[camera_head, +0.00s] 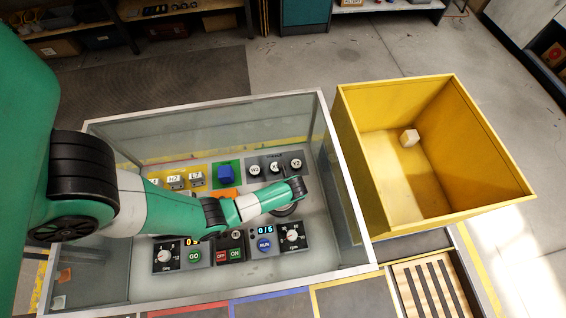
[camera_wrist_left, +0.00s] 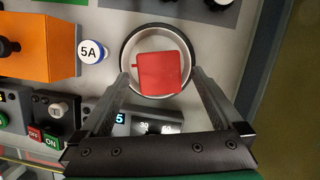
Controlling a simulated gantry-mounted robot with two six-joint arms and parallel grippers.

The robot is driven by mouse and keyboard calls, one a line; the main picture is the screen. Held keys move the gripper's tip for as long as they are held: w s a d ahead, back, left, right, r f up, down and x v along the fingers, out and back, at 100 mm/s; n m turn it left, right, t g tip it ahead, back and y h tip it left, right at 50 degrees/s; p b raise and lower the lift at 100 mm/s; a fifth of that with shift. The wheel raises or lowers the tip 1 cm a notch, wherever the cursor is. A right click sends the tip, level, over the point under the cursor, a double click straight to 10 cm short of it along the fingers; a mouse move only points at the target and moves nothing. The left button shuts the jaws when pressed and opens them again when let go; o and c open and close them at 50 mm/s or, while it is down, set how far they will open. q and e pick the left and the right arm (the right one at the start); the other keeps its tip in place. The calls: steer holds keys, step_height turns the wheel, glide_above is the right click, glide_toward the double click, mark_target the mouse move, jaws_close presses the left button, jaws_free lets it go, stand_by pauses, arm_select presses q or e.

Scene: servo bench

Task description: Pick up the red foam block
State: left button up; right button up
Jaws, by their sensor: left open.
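The red foam block (camera_wrist_left: 163,72) lies in a round metal-rimmed dish (camera_wrist_left: 128,50) in the left wrist view. My left gripper (camera_wrist_left: 161,80) is open, its two fingers reaching toward the dish on either side of the block. The block is between the fingertips in the picture, with nothing gripped; the height gap is hard to judge. In the head view my left arm reaches in from the left over the bench, and its wrist (camera_head: 290,190) hides the block. My right gripper is not in view.
Clear walls with a pale rim (camera_head: 335,165) enclose the bench. Beside the dish are an orange block (camera_wrist_left: 38,45), a 5A peg (camera_wrist_left: 92,50) and a control panel (camera_head: 265,240).

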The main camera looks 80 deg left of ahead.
arm_select(q)
steer(key=shift+x, duration=0.95)
steer(key=shift+s+d+r, duration=0.1)
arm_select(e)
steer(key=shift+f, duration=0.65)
arm_select(q)
steer(key=shift+c, duration=0.4)
steer(key=c, duration=1.3)
steer(key=shift+r+p, duration=0.4)
steer(key=shift+r, duration=0.2)
step_height(320, 180, up, 3)
steer(key=shift+r+p, duration=0.1)
steer(key=shift+p, duration=1.15)
steer(key=s+d+r+p, duration=0.8)
steer(key=s+d+p, duration=0.1)
steer(key=d+p, duration=0.1)
steer(key=shift+s+r+p, duration=0.35)
steer(key=shift+p, duration=0.05)
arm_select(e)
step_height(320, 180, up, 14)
